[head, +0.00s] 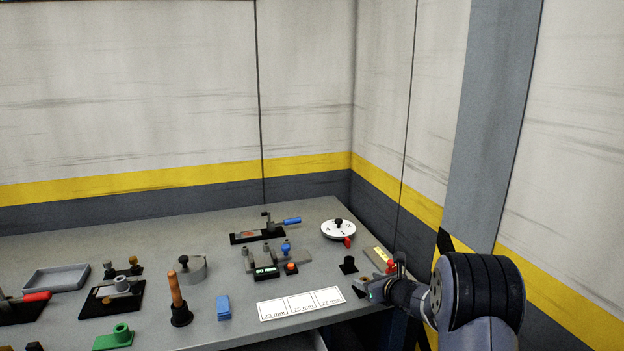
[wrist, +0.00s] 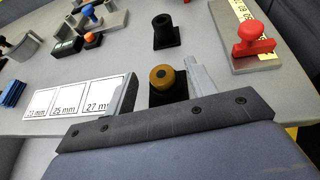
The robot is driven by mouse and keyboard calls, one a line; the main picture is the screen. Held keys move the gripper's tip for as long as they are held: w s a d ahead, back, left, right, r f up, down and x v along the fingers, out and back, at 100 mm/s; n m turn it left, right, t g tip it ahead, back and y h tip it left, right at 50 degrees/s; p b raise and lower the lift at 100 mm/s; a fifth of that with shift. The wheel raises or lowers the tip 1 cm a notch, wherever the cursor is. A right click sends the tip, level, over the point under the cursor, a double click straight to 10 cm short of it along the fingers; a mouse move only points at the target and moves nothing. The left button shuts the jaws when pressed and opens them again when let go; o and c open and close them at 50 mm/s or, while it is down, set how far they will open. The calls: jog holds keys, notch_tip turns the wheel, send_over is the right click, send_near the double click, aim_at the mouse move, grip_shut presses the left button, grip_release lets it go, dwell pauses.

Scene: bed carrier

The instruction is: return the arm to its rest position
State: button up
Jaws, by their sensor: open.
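My gripper (head: 385,287) is over the right end of the grey bench (head: 235,222), at the front edge, with my arm coming in from the lower right. In the wrist view my gripper (wrist: 163,84) is open, its two fingers apart. A round brown knob (wrist: 162,77) on a black base shows between the fingers. I cannot tell whether the fingers are level with it or above it. No finger is seen closed on it.
A black socket (wrist: 162,32) stands just beyond the knob. A red-handled stamp (wrist: 250,38) is to the right. A white card with size labels (head: 300,303) lies left of my gripper. A white dial (head: 338,229) is behind, near the wall corner. Walls close in on the right.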

jog(key=shift+f, duration=0.1)
jog(key=shift+s+f+b, duration=0.1)
jog(key=shift+f+b, duration=0.05)
jog(key=shift+b, duration=0.15)
jog(key=b+v, duration=0.1)
jog(key=v, duration=1)
jog(key=p+x, duration=0.1)
jog(key=x, duration=0.9)
jog(key=r+p, duration=0.1)
jog(key=w+r+p, duration=0.1)
jog(key=shift+a+p, duration=0.2)
jog(key=shift+p, duration=0.15)
jog(key=shift+r+p, duration=0.65)
jog(key=shift+p, duration=0.6)
notch_tip(320, 180, up, 4)
jog(key=p, duration=0.4)
jog(key=shift+r, duration=0.1)
jog(key=shift+a, duration=0.1)
